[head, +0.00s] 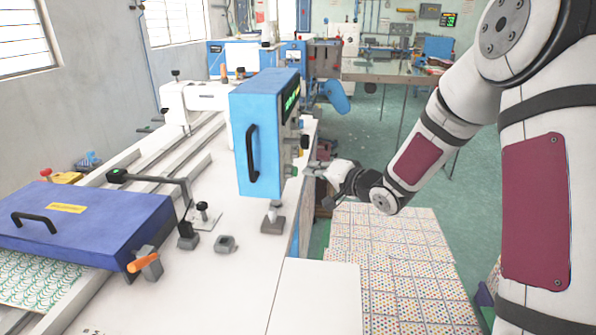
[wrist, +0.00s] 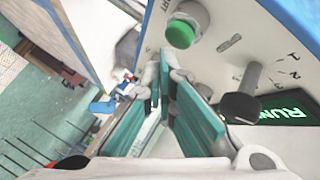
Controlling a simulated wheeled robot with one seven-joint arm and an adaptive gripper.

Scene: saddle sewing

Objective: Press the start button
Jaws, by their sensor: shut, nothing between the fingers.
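The start button is a round green button (wrist: 180,34) on the pale control panel (wrist: 222,62) in the wrist view, with a partly visible label beside it. My gripper (wrist: 166,75) has teal finger pads and is shut and empty. Its tips lie just below the button in that picture; I cannot tell whether they touch the panel. In the head view my gripper (head: 316,169) is at the right side of the blue control box (head: 262,140), close to its panel face.
A dark selector knob (wrist: 240,104) and a lit green display (wrist: 290,108) reading "RUN" are on the same panel. A white machine bed (head: 240,275) extends below the box. A blue-purple lidded unit (head: 90,222) is at left. Patterned sheets (head: 400,260) lie below my arm.

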